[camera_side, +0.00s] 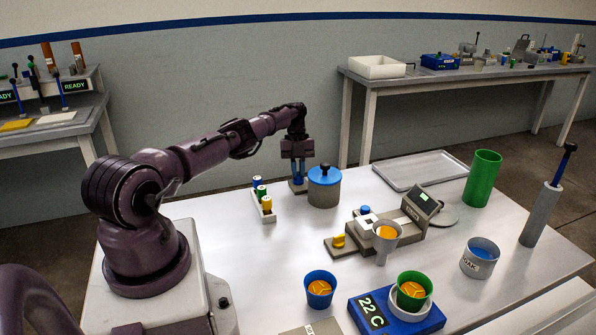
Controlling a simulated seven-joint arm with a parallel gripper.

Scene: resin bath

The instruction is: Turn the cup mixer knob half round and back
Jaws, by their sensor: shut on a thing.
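A round grey drum (323,192) with a blue lid and a black ball on top, which I take for the cup mixer, stands at the back of the table. A low grey block (299,187) sits close against its left side. My gripper (298,181) points straight down over this block, its blue fingers at the block's top. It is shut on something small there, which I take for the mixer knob. The knob itself is hidden by the fingers, so its turn angle cannot be told.
A rack of capped bottles (264,204) stands left of the drum. A grey device with a screen (420,203) and a grey cup (385,238) are to the right. A tray (408,187) lies behind.

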